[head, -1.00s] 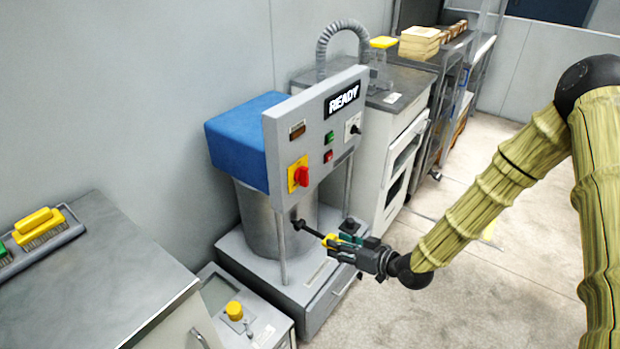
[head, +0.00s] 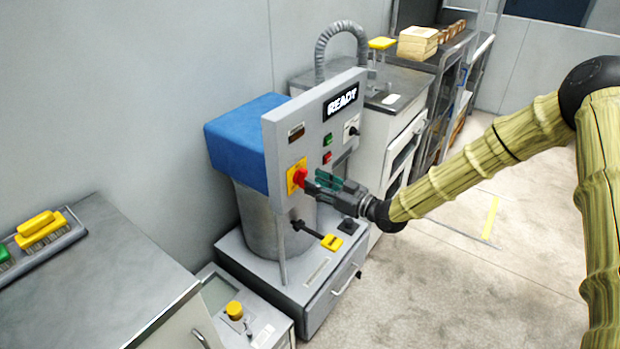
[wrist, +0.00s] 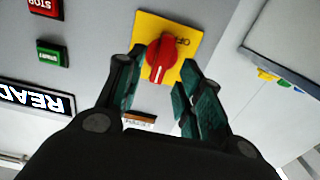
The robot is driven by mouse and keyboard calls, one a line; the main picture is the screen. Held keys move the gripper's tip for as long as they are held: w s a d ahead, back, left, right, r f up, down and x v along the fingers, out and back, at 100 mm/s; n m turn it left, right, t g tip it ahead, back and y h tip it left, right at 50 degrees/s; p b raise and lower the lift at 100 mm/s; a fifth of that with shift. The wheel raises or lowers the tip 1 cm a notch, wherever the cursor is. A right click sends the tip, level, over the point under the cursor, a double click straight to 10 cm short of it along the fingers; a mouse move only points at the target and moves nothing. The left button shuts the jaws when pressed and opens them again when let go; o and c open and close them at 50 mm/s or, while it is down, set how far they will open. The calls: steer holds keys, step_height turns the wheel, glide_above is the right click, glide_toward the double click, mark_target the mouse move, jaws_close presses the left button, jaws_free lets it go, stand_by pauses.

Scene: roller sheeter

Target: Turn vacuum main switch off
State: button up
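The red rotary switch (head: 301,177) sits on a yellow plate (head: 291,181) on the grey control panel. In the wrist view, the red knob (wrist: 161,58) points roughly up and down, and the yellow plate (wrist: 190,22) carries an OFF marking at the knob's upper right. My gripper (head: 313,181) is at the front of this switch. In the wrist view, its two green-padded fingers (wrist: 158,80) are apart, one on each side of the knob's lower part. The gap looks empty of a grip; I cannot tell whether either finger touches the knob.
The panel has a READY display (head: 342,100), a green button (head: 328,139), a red button (head: 327,157) and a black selector (head: 353,130). Below my gripper, a black lever (head: 311,230) with a yellow end sticks out. The floor to the right is clear.

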mark_target(302, 178)
steer(key=shift+x, duration=1.45)
jaws_close()
